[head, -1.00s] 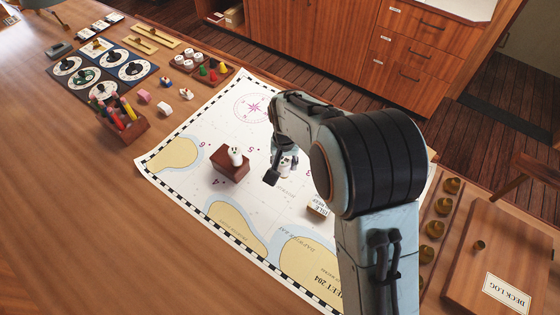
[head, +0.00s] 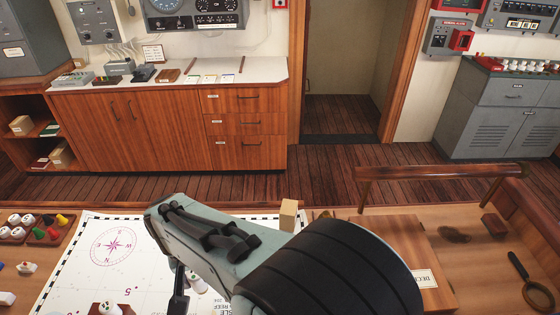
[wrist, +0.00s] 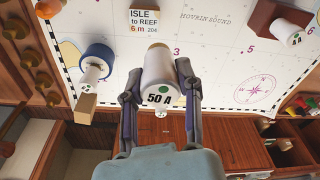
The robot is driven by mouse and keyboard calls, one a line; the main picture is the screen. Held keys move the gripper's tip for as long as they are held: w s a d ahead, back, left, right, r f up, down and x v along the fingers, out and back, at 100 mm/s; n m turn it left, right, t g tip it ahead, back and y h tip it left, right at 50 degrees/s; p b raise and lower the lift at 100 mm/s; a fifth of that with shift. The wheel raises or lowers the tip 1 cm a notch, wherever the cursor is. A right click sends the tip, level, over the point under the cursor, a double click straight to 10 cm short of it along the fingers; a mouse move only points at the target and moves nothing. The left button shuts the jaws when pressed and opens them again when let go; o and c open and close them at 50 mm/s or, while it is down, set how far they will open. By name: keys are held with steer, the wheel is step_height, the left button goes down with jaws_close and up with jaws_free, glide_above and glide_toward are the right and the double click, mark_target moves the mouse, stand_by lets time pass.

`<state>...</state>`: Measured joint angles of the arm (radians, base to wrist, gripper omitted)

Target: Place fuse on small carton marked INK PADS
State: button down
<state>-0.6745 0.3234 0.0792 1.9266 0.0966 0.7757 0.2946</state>
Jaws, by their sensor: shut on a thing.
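My gripper (wrist: 159,100) is shut on a white fuse (wrist: 158,72) marked "50 A" with a green dot, held between its two fingers in the wrist view. In the head view my arm hides most of the gripper; a dark finger shows beside a white piece over the chart. Small tan cartons stand on the open shelves at the left of the head view, an upper carton (head: 22,125) and a lower carton (head: 61,154). Their markings are too small to read, so I cannot tell which is INK PADS.
A second fuse (wrist: 288,33) stands on a dark red block (wrist: 268,18). A blue-and-white piece (wrist: 97,57) and a tan block (wrist: 86,108) are left of the held fuse. The cabinet counter (head: 190,91) stands beyond the chart table, across open floor (head: 240,188).

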steer(key=w+d+r+m+h, duration=0.15)
steer(key=w+d+m, duration=0.25)
steer(key=w+d, duration=0.4)
steer(key=w+d+r+m+y, duration=0.1)
steer(key=w+d+r+m, duration=0.2)
steer(key=w+d, duration=0.55)
glide_toward(289, 206)
steer(key=shift+s+f+h, duration=0.2)
steer(key=shift+s+h, duration=0.05)
steer(key=shift+s, duration=0.15)
steer(key=shift+w+a+f+m, duration=0.1)
steer(key=shift+w+f+m, duration=0.2)
steer(key=shift+w+f, duration=0.4)
steer(key=shift+f, duration=1.55)
